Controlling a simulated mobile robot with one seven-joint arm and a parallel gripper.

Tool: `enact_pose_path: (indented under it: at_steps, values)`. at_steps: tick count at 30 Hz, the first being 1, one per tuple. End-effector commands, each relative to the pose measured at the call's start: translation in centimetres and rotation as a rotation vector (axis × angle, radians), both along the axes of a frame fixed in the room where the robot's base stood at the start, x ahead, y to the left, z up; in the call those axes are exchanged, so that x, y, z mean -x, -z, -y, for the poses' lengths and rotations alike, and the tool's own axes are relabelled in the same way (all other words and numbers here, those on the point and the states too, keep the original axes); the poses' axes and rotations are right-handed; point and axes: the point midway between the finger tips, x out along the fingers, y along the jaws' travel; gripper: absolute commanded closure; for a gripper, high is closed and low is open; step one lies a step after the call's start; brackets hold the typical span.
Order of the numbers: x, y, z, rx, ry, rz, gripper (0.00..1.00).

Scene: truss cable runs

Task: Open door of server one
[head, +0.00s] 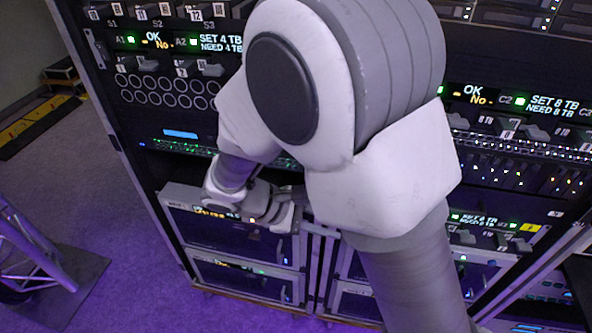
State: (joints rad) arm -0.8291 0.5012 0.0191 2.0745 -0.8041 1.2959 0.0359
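A server unit with a dark front door (235,235) in a light frame sits low in the left rack. A lit display shows along its top edge, partly covered by my arm; I cannot read a number that names it server one. The door looks closed, with a vertical handle at its right side. My gripper (290,203) is at the upper right of this door, near the handle. My wrist and arm hide much of it. I cannot tell whether its fingers are open or shut, or whether they touch the handle.
A second server unit (240,280) sits just below. My arm covers the middle of the view. The rack's upper panel (165,60) carries displays and several switches. A truss stand (40,255) is on the floor at left, with a yellow-black strip (35,120) behind it. Floor between is clear.

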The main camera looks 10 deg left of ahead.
Motion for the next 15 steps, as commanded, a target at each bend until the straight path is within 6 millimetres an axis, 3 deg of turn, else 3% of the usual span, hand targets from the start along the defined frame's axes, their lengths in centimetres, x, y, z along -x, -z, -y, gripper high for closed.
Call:
enact_pose_path:
  at_steps: [1,8,15]
  values:
    - [0.0,2.3,-1.4,0.063,-0.069,-0.016,0.74]
    - [0.3,9.6,-7.0,0.318,-0.369,-0.030,0.74]
    - [2.6,18.3,-12.7,0.567,-0.695,0.000,0.74]
